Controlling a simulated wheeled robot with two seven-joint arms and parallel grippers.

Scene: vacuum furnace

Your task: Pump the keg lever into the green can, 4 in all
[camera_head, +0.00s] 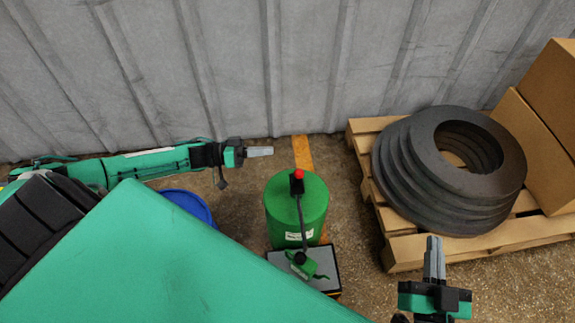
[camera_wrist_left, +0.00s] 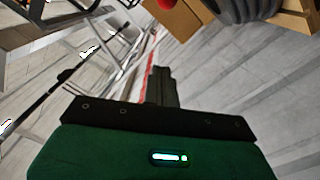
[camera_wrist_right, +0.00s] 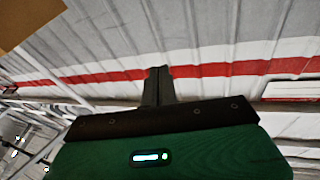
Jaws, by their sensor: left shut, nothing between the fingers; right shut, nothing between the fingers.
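A green cylindrical can (camera_head: 284,218) with a white label stands upright on the floor in the middle of the head view. A dark lever (camera_head: 301,221) with a red knob (camera_head: 297,174) shows across it, the knob toward the wall. The lever's lower end meets a small green fitting (camera_head: 310,267) above a grey-topped box. My left gripper (camera_head: 264,151) is shut and empty, to the upper left of the knob and apart from it. My right gripper (camera_head: 435,250) is shut and empty, well right of the can.
A blue round container (camera_head: 190,204) is partly hidden behind my green body at left. A wooden pallet (camera_head: 408,250) at right bears stacked dark rings (camera_head: 400,180) and cardboard boxes (camera_head: 537,150). A corrugated grey wall (camera_head: 310,65) closes the back. Bare floor lies between can and pallet.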

